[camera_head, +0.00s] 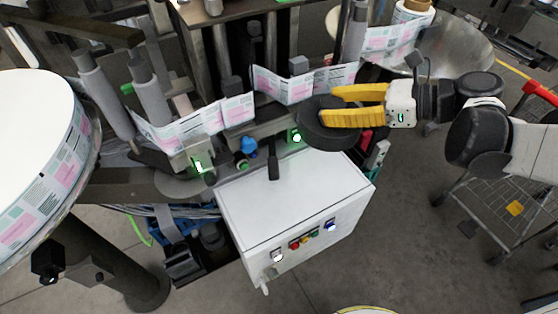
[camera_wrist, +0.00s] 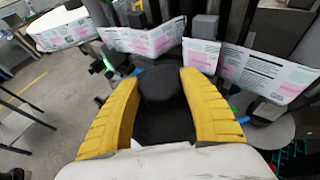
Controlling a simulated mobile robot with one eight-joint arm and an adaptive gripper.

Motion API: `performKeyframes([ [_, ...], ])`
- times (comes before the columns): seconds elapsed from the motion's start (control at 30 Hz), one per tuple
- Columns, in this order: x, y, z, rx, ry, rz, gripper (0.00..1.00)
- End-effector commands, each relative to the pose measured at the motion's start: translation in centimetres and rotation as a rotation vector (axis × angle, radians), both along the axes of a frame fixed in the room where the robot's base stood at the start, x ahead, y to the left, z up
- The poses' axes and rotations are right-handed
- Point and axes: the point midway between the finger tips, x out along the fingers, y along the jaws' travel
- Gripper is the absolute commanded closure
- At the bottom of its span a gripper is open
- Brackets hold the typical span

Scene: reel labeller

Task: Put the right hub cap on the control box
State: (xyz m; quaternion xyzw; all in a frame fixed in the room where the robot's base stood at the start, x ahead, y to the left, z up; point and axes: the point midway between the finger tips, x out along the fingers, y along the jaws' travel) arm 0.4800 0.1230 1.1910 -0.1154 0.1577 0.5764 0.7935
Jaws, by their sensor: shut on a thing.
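My gripper (camera_head: 355,104) has yellow fingers and is shut on a black round hub cap (camera_head: 325,130), holding it above and behind the control box's back right corner. The control box (camera_head: 290,190) is white with a bare flat top and several coloured buttons on its front. In the wrist view the hub cap (camera_wrist: 162,105) sits between the two yellow fingers (camera_wrist: 160,112), with a raised round middle part. The control box is hidden in the wrist view. No second hub cap can be made out with certainty.
A label web (camera_head: 285,84) runs across the machine behind the box, close to the held cap. A large white reel (camera_head: 35,150) stands at the left. A black handle (camera_head: 273,160) reaches over the box's back edge. A wire cart (camera_head: 505,195) stands at the right.

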Motion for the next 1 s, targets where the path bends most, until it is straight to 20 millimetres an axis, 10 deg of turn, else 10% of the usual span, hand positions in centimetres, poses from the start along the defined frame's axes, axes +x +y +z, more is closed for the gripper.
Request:
performKeyframes([
  [0.43, -0.1, 0.0, -11.1, 0.0, 0.001, 0.012, 0.9],
  [1.0, -0.2, 0.0, -17.8, 0.0, 0.001, 0.01, 0.9],
])
